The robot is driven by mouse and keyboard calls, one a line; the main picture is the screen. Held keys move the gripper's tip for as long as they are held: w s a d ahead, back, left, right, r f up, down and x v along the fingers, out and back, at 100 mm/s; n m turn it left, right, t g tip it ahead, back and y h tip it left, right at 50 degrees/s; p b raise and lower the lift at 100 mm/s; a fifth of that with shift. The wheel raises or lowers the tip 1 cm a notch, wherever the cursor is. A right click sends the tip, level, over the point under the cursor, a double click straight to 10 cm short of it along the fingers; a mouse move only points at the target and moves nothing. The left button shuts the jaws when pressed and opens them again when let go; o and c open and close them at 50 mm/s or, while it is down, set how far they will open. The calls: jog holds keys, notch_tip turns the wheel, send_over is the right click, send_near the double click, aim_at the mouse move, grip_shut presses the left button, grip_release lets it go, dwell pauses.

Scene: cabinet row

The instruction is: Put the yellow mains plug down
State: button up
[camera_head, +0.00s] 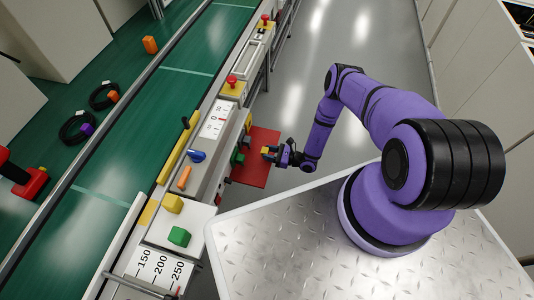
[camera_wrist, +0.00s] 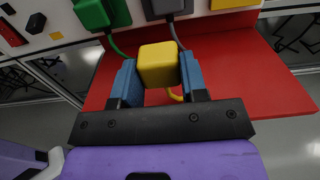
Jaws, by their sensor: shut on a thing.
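The yellow mains plug (camera_wrist: 158,63) is a small block with a yellow cord partly showing below it. It sits between the two blue fingers of my gripper (camera_wrist: 158,78), which is shut on it. In the wrist view the plug is over the red shelf (camera_wrist: 255,75); whether it touches the shelf is unclear.
A green plug (camera_wrist: 97,12) and a grey plug (camera_wrist: 166,8) with cords sit in the panel behind the shelf. Part of a yellow thing (camera_wrist: 233,4) shows at the top edge. Grey floor right of the shelf is clear.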

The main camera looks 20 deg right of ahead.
aim_at(267, 153)
jog(key=shift+w+f, duration=0.2)
jog(key=shift+w, duration=1)
jog(key=shift+f, duration=1.7)
jog(key=o, duration=1)
jog(key=shift+d, duration=0.1)
jog(key=v, duration=1.2)
